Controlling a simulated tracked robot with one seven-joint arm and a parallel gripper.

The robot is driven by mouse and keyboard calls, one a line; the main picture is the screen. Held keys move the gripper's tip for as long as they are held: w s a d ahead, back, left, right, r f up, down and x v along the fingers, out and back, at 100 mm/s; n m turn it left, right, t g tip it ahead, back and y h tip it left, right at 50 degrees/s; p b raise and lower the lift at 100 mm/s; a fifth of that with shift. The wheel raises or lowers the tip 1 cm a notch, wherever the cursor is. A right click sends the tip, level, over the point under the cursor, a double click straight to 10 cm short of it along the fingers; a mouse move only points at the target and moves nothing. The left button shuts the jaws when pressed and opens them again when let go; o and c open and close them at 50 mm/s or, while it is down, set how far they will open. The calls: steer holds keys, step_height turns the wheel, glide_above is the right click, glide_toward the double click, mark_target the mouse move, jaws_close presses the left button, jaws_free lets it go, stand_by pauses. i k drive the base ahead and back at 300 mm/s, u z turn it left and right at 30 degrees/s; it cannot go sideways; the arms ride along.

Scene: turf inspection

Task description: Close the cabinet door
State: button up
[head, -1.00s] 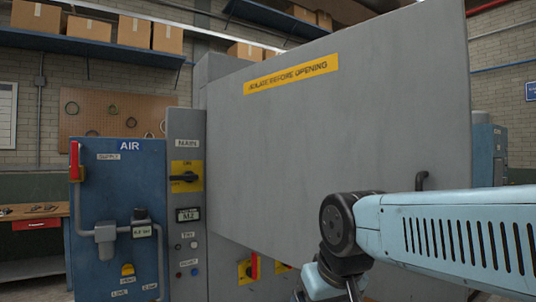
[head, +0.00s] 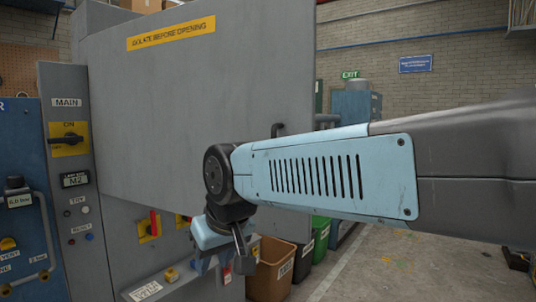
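The grey cabinet door (head: 200,90), with a yellow "ISOLATE BEFORE OPENING" label, stands open in the head view. Its left side is at the cabinet and its right edge swings out nearer to me. A dark handle (head: 277,130) shows near the right edge, just above my arm. My gripper (head: 240,262) hangs below my blue arm, low in front of the cabinet's lower panel (head: 115,240). Its fingers are small and partly hidden, so I cannot tell whether they are open. I see nothing held. My arm hides the door's lower right part.
A grey column with the MAIN switch (head: 68,140) and a blue air panel (head: 22,200) stand at the left. A brown bin (head: 270,270) and a green bin (head: 321,238) stand beyond my gripper. Open floor (head: 400,265) with a painted line lies at the right.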

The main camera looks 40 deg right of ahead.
mark_target(166, 86)
steer(key=z, duration=0.1)
steer(key=k, duration=0.25)
steer(key=u, duration=0.3)
steer(key=i, duration=0.15)
steer(key=z, duration=2.6)
steer(key=k, duration=0.85)
steer(key=u, duration=3.35)
steer(key=k, duration=0.1)
steer(key=z, duration=1.75)
steer(key=i, duration=0.5)
